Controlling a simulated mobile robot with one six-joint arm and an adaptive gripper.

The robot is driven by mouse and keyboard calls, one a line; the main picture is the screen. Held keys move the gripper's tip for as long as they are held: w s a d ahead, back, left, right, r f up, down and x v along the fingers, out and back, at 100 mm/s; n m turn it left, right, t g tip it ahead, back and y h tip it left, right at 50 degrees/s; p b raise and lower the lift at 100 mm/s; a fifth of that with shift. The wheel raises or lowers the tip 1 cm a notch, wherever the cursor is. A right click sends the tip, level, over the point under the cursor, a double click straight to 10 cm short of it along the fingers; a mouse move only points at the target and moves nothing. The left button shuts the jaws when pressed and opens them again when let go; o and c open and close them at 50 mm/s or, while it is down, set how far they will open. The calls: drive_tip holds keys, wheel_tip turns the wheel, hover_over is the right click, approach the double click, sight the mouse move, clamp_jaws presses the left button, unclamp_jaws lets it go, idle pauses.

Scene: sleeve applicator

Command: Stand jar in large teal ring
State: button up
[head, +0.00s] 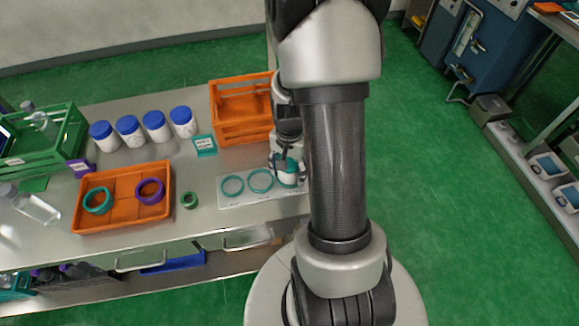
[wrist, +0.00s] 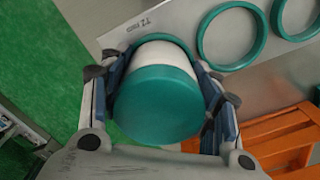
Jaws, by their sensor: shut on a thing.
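My gripper (head: 286,166) is shut on a white jar with a teal lid (wrist: 158,105). The jar also shows in the head view (head: 288,172), over the right end of a pale plate (head: 228,202). A teal ring edge (wrist: 160,39) shows past the jar's far end; the jar hides most of that ring. I cannot tell whether the jar rests inside it or is just above it. Two more teal rings lie empty on the plate, a left one (head: 232,186) and a middle one (head: 261,180).
An orange crate (head: 242,108) stands behind the plate. An orange tray (head: 122,197) holding a teal and a purple ring lies to the left. Several blue-lidded jars (head: 129,130) stand at the back.

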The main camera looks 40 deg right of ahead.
drive_tip(key=o, duration=1.3)
drive_tip(key=shift+o, duration=0.2)
drive_tip(key=o, duration=0.4)
drive_tip(key=shift+o, duration=0.2)
drive_tip(key=shift+r+p, duration=3.65)
drive_tip(key=shift+r, duration=0.85)
